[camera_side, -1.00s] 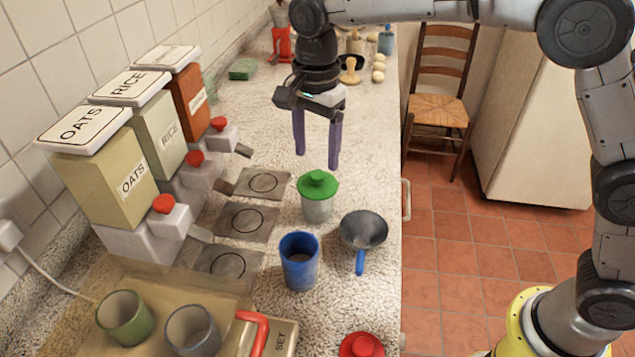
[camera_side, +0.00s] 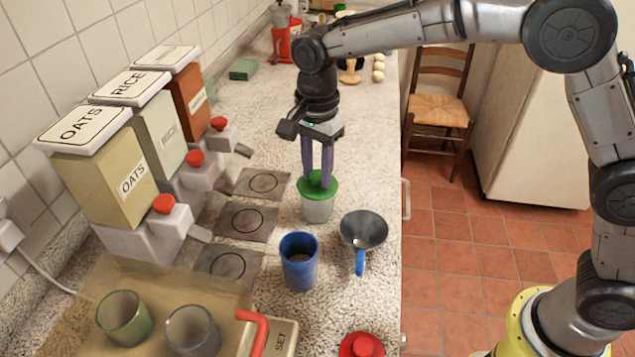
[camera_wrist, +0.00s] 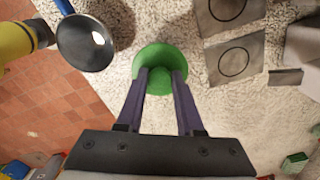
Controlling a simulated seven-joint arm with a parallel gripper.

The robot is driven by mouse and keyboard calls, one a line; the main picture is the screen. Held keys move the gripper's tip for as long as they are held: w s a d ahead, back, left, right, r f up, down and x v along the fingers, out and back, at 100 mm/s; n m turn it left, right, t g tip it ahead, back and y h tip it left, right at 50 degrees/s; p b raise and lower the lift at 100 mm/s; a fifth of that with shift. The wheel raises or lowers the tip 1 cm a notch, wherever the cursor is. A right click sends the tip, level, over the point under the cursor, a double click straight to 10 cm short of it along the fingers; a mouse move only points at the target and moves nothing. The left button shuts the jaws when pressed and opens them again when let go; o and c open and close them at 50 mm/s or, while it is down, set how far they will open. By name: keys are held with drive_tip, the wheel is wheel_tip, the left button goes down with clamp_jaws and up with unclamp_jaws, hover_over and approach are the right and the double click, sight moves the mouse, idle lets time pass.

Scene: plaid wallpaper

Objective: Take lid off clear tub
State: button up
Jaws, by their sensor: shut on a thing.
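The clear tub (camera_side: 317,210) stands upright on the counter with its green lid (camera_side: 326,190) seated on top. My gripper (camera_side: 317,182) points straight down over it, with its purple fingers shut on the lid's knob. In the wrist view the green lid (camera_wrist: 146,62) fills the space around the fingertips of my gripper (camera_wrist: 160,75). The lid hides the tub there.
Dispensers (camera_side: 160,215) with red knobs line the wall at left. A red lid (camera_side: 361,346) lies near the front. The counter behind the tub is mostly clear.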

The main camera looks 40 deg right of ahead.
clamp_jaws()
